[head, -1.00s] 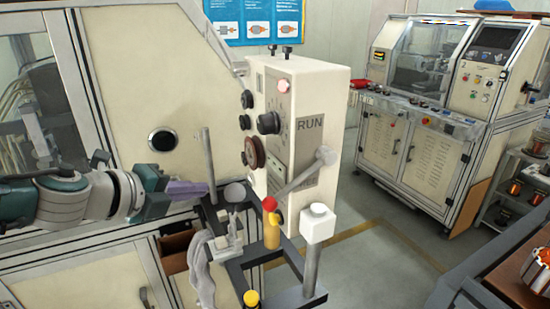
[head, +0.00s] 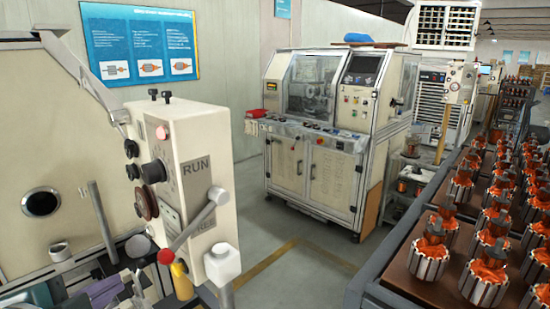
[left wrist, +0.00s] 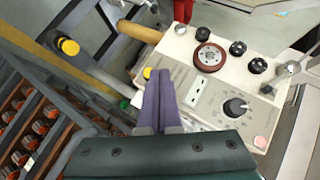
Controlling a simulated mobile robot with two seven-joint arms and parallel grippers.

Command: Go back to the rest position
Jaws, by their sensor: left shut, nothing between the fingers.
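My left gripper (head: 42,294) shows only in part at the bottom left corner of the head view, with its purple fingers and teal body cut by the frame edge. In the left wrist view its two purple fingers (left wrist: 158,98) are pressed together, shut and empty. They lie in front of the cream control box (left wrist: 228,70), which also stands at the left of the head view (head: 205,160) marked RUN. I cannot tell how far the fingers are from the box. My right gripper is in neither view.
A lever with a red knob (head: 166,257) juts from the control box. A white-topped post (head: 222,264) stands beside it. Racks of copper-wound armatures (head: 488,272) fill the right. A cream machine (head: 318,165) stands behind, with open floor in front of it.

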